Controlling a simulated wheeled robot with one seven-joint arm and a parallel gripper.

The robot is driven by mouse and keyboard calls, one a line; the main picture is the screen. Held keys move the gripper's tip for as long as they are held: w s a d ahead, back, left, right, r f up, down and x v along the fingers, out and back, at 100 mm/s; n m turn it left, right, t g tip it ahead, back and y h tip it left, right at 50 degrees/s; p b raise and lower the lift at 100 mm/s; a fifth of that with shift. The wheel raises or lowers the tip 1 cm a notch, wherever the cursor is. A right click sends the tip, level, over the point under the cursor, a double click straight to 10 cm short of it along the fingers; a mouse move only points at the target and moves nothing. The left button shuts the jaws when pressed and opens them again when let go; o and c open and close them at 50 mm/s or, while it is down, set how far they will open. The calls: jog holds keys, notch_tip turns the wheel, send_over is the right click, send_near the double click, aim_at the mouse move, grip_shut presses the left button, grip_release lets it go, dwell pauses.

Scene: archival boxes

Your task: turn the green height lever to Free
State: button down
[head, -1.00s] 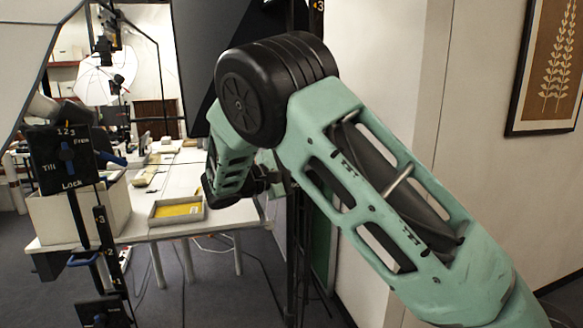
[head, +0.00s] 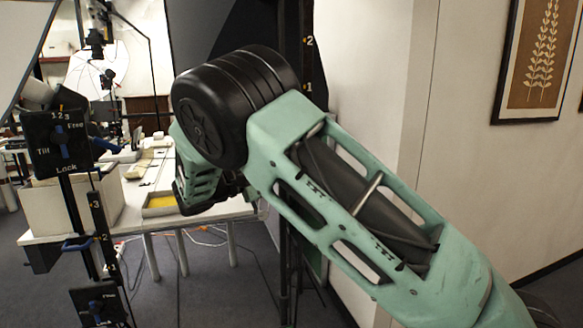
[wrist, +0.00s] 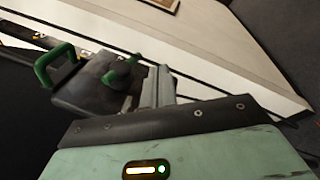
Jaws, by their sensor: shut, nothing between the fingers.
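In the wrist view a green lever (wrist: 122,72) stands on a dark plate or box (wrist: 88,90). A green U-shaped handle (wrist: 52,64) sits left of it, beside a dark post with pale marks. My gripper (wrist: 152,86) is shut and empty, its grey fingers just right of the green lever. I cannot tell whether they touch it. The lettering by the lever is not readable, so its setting is unclear.
At left in the head view, another stand has a black plate (head: 58,143) with a blue lever and Tilt, Free and Lock labels. A white table (head: 200,214) with a yellow-lined tray stands behind. A wall (head: 455,150) with a framed picture (head: 538,60) bounds the right.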

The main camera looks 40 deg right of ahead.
jog(key=shift+w+a+f+b, duration=0.1)
jog(key=shift+a+b, duration=0.25)
jog(key=shift+a, duration=1)
jog(key=shift+w+a+f+b, duration=0.1)
jog(key=shift+a+b, duration=0.2)
jog(key=shift+a, duration=1)
